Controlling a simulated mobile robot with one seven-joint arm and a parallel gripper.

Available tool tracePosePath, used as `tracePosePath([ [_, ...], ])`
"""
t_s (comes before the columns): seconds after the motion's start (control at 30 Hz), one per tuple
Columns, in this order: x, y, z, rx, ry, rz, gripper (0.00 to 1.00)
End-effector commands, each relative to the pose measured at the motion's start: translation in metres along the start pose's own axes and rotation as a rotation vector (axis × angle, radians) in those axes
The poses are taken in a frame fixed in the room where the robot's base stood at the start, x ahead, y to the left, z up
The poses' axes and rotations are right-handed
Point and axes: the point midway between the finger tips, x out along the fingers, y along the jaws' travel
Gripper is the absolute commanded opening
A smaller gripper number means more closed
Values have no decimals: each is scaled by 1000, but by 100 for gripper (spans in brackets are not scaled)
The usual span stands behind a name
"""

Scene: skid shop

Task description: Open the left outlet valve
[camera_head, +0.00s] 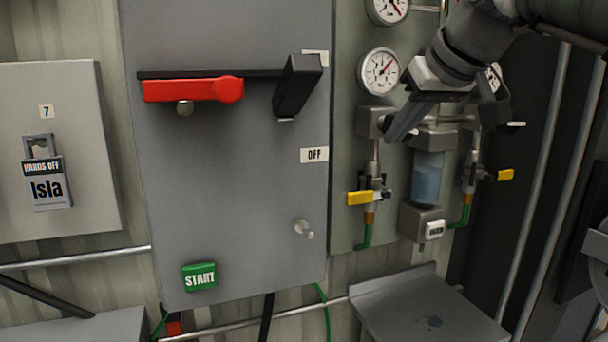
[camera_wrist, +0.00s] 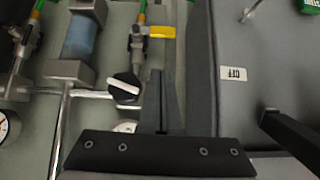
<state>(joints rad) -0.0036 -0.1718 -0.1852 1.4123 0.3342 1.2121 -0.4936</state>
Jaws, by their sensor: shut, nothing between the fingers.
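The left outlet valve has a yellow lever handle (camera_head: 359,198) that lies level, crosswise to its upright pipe, above a green hose. The same handle shows in the wrist view (camera_wrist: 162,32), where the scene appears upside down. My gripper (camera_head: 392,137) is shut and empty, above and a little right of that handle and apart from it. In the wrist view its closed fingers (camera_wrist: 160,76) point toward the valve, with a black knob (camera_wrist: 124,87) with a white mark beside them. The gripper hides part of the pipework behind it in the head view.
A second yellow handle (camera_head: 505,175) is at the right, past a blue-filled bowl (camera_head: 425,184). Gauges (camera_head: 380,72) sit above. A grey cabinet (camera_head: 230,170) with a red handle (camera_head: 195,90) stands left of the valve panel. A grey shelf (camera_head: 430,308) juts out below.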

Motion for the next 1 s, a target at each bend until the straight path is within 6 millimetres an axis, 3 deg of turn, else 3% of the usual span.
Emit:
tracePosePath([
  [0.13, -2, 2, -9, -16, 10, -1, 0],
  [0.57, 1, 2, -10, -16, 10, -2, 0],
  [0.77, 29, 2, -9, -16, 7, -3, 0],
  [1.0, 81, 2, -10, -15, 6, -4, 0],
])
